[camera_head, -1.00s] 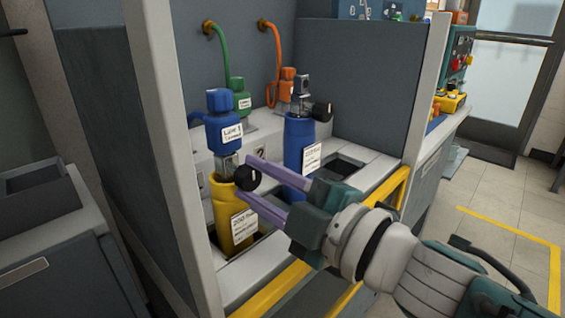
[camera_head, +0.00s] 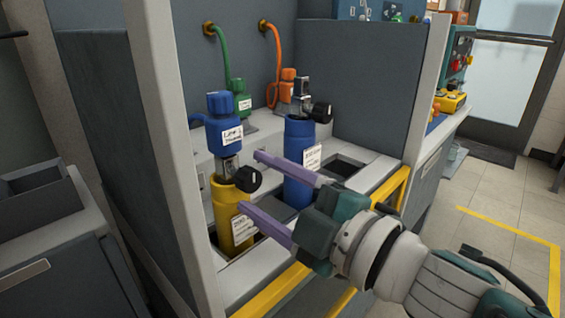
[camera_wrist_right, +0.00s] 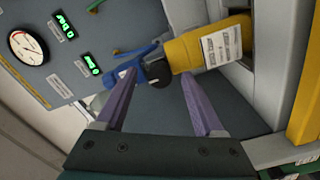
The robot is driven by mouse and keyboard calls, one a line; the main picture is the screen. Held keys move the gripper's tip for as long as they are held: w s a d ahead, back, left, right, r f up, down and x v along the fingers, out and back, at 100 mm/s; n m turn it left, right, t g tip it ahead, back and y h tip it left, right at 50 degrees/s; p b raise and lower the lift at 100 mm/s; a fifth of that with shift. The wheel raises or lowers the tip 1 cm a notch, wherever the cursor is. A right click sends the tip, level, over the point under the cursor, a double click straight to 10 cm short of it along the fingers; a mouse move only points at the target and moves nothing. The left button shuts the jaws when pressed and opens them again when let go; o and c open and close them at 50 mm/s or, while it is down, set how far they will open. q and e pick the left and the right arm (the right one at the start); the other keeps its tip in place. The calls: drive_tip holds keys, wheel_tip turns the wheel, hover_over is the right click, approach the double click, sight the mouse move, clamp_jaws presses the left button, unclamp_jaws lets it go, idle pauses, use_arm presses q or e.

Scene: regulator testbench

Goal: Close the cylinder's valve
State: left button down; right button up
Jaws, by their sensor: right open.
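A yellow cylinder (camera_head: 232,218) stands at the front left of the bench with a white label. A black round valve knob (camera_head: 248,180) sits on its right side near the top. A blue regulator (camera_head: 222,128) with a white tag is on top of the cylinder. My right gripper (camera_head: 248,181) is open, with purple fingers, reaching in from the right; its fingertips lie just short of the knob. In the right wrist view the cylinder (camera_wrist_right: 207,48) lies sideways, and the black knob (camera_wrist_right: 160,74) shows beyond the open fingers (camera_wrist_right: 165,104). My left gripper does not show.
A blue cylinder (camera_head: 299,170) with its own black knob (camera_head: 322,112) stands behind. Green (camera_head: 241,97) and orange (camera_head: 288,88) connectors with hoses are at the back. A grey side panel and post (camera_head: 165,150) stand left; an empty square slot (camera_head: 345,165) is at right.

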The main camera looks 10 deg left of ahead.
drive_tip(key=p+v, duration=0.1)
drive_tip(key=v, duration=0.8)
drive_tip(key=shift+p, duration=0.4)
drive_tip(key=d+r+m+t+h+p, duration=0.2)
drive_tip(key=d+r+m+h+p, duration=0.75)
drive_tip(key=m, duration=0.45)
drive_tip(key=s+d+r+m+g+h+p, duration=0.25)
drive_tip(key=s+d+g+p, duration=0.2)
drive_tip(key=s, duration=0.55)
drive_tip(key=s+d+r+m+g+h+p, duration=0.1)
drive_tip(key=s+d+m+g+h+p, duration=0.25)
drive_tip(key=s, duration=0.55)
wheel_tip(320, 180, up, 37)
drive_tip(key=s+m+g+y+p, duration=0.1)
drive_tip(key=p, duration=3.7)
drive_tip(key=shift+s+a+r, duration=0.15)
drive_tip(key=shift+s+r, duration=0.05)
drive_tip(key=shift+s, duration=0.1)
